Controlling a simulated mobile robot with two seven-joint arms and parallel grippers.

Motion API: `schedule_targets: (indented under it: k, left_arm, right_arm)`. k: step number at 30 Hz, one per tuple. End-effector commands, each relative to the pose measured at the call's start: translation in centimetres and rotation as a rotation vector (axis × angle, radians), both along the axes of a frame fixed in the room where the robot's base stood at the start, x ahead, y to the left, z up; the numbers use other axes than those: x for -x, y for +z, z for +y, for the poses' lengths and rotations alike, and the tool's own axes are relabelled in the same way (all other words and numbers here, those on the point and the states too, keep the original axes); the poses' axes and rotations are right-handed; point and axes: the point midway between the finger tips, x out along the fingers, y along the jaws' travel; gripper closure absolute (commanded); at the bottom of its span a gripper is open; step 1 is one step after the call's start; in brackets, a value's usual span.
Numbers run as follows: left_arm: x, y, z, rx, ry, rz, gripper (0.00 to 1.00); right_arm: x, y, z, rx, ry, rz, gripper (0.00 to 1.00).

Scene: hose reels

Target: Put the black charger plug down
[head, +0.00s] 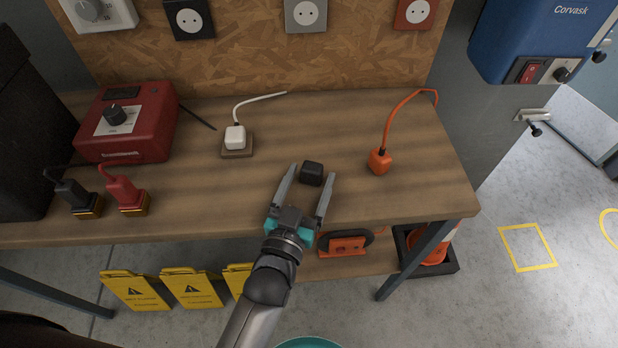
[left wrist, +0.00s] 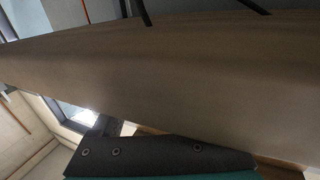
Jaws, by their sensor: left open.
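The black charger plug (head: 312,174), a small dark block, sits on the wooden workbench (head: 400,200) near its front middle. My left gripper (head: 311,171) is open, with one finger on each side of the plug at the fingertips. There appears to be a gap on the left side; I cannot tell whether the right finger touches it. The left wrist view shows mostly a brown surface at close range, and I cannot make out the plug there. My right gripper is not in view.
An orange plug (head: 379,161) with a cord lies right of the gripper. A white plug (head: 235,138) stands on a small base to the left. Farther left are a red plug (head: 124,193), a black corded plug (head: 75,195) and a red box (head: 127,122). Sockets line the back board.

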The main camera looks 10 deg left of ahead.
Motion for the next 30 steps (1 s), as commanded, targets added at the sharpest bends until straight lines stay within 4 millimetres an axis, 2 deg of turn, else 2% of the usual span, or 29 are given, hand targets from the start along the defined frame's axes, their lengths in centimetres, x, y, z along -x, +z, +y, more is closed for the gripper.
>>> schedule_targets:
  k: [5, 10, 24, 30]
  left_arm:
    - [0.0, 0.2, 0.0, 0.0, 0.0, 0.0, 0.21]
    - [0.4, 1.4, 0.0, -0.001, -0.001, 0.002, 0.21]
    - [8.7, 1.2, 1.4, 0.0, -0.001, 0.005, 0.21]
    - [11.0, 1.2, 1.8, 0.0, 0.0, 0.003, 0.21]
  right_arm:
    - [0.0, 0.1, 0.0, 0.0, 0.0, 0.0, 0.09]
    - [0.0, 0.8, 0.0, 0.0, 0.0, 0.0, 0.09]
    - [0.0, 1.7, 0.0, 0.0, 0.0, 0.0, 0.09]
    - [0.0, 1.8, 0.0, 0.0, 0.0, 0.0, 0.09]
